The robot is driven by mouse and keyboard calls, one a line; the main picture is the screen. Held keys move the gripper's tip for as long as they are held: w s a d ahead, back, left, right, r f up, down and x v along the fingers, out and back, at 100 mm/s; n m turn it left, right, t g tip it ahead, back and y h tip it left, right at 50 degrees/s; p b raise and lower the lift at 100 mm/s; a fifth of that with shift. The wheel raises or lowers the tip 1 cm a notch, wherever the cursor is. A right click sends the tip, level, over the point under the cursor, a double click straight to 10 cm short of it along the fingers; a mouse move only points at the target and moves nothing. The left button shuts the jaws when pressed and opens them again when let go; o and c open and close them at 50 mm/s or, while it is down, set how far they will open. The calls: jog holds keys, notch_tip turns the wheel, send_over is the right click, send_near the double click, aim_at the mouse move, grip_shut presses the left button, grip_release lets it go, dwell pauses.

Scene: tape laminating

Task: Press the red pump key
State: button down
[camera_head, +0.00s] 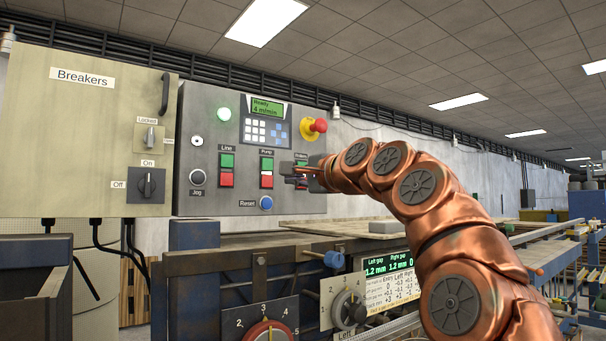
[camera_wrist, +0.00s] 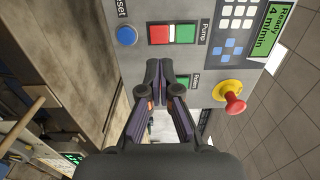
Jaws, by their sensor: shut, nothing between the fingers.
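The red pump key (camera_head: 266,182) sits below the green pump key (camera_head: 266,164) under the "Pump" label on the grey control panel. In the wrist view the panel is turned sideways, and the red pump key (camera_wrist: 159,34) is left of the green key (camera_wrist: 187,33). My gripper (camera_head: 288,173) is shut and empty, just right of the pump keys in the head view. In the wrist view my gripper's fingertips (camera_wrist: 160,66) lie just below the red key, with a gap in the picture. The red key is unobstructed in both views.
Another key pair, its green key (camera_wrist: 182,82) partly hidden, is behind my fingers. A red emergency knob (camera_wrist: 235,103) sticks out nearby. The blue Reset button (camera_head: 266,203) is below the pump keys; red and green Line keys (camera_head: 227,171) are to their left. The display (camera_head: 267,109) reads "Ready".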

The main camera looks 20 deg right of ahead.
aim_at(267, 180)
jog(key=shift+p+x, duration=1.45)
jog(key=shift+x, duration=3)
jog(key=shift+w+a, duration=0.1)
jog(key=shift+w, duration=0.05)
jog(key=shift+w+a+r+p, duration=0.15)
jog(key=shift+w+p, duration=0.3)
jog(key=shift+p, duration=0.35)
jog(key=shift+w, duration=0.1)
jog(key=shift+a, duration=0.1)
